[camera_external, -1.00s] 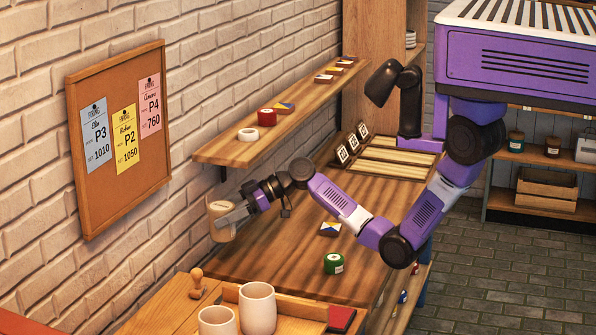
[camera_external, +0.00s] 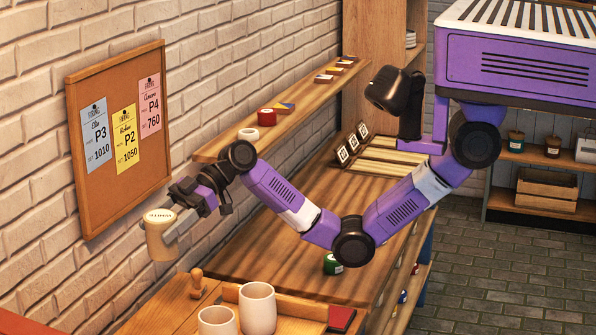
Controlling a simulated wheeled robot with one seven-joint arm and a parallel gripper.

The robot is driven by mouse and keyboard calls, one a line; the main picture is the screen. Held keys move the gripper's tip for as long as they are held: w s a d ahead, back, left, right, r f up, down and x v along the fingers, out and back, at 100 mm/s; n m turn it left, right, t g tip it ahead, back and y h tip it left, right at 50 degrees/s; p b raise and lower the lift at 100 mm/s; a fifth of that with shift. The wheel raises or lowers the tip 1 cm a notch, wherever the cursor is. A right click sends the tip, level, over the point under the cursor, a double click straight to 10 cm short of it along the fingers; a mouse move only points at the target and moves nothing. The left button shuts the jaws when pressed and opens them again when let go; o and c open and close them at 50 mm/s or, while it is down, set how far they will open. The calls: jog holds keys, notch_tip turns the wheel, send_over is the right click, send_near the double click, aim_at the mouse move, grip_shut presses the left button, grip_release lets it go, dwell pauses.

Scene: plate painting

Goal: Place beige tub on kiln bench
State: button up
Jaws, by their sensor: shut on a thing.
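The beige tub (camera_external: 159,238) is held in the air at the left of the external view, in front of the brick wall. It is a small round tub with dark lettering on its pale lid and looks roughly upright. My gripper (camera_external: 172,226) is shut on it from the right side. The wooden bench (camera_external: 270,262) lies below and to the right, and the tub is apart from it. I cannot tell which surface is the kiln bench.
A green tub (camera_external: 332,264) is on the bench. A wall shelf (camera_external: 215,153) runs above.

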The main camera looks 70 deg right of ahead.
jog(key=shift+s+a+r, duration=0.25)
jog(key=shift+a+r, duration=0.25)
jog(key=shift+a, duration=0.15)
notch_tip(320, 180, down, 20)
jog(key=shift+f+p, duration=0.1)
jog(key=shift+p, duration=0.6)
jog(key=o, duration=1.5)
jog(key=shift+f, duration=0.15)
jog(key=shift+o, duration=0.3)
jog(key=shift+r, duration=0.2)
jog(key=b+v, duration=0.1)
jog(key=v, duration=1.1)
jog(key=shift+w+r, duration=0.1)
